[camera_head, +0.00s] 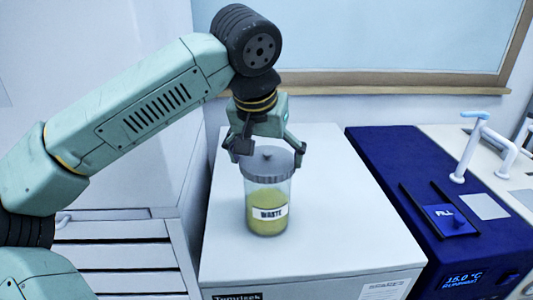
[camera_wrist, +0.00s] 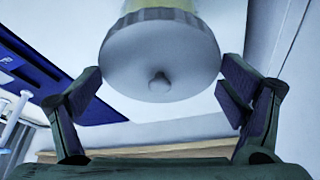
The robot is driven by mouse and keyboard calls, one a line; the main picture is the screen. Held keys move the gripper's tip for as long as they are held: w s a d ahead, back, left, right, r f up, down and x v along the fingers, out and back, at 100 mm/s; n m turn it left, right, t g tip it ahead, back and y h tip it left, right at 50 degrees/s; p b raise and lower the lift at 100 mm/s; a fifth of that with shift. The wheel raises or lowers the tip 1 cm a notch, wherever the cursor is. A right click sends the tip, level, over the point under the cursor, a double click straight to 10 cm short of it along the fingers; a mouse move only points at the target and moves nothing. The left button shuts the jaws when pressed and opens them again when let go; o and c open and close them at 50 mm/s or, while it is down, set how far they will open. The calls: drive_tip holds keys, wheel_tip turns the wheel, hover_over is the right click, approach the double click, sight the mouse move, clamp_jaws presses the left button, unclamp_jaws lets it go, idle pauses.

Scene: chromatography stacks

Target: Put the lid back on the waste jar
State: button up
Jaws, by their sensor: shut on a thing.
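The waste jar (camera_head: 268,223) is a clear cylinder with yellow-green liquid and a "WASTE" label. It stands upright on the white box-like unit. The grey lid (camera_head: 270,168), with a small knob on top, sits level at the jar's mouth; I see no gap. My gripper (camera_head: 270,150) points down from above, its fingers spread wide and shut on opposite sides of the lid's rim. In the wrist view the lid (camera_wrist: 150,60) faces the camera, knob in the middle, between the fingertips of my gripper (camera_wrist: 160,85). Part of the jar shows behind it.
The white unit (camera_head: 320,230) has free top surface around the jar. A dark blue instrument (camera_head: 410,190) with a display stands close on the right, with pale equipment (camera_head: 483,140) beyond it. A slatted white surface (camera_head: 115,255) lies at left. A wood-framed window or board is behind.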

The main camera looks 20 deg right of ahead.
idle(0.3)
drive_tip(key=o, duration=0.7)
drive_tip(key=shift+r+p, duration=2.55)
drive_tip(key=shift+r, duration=1)
drive_tip(key=shift+c, duration=0.4)
clamp_jaws()
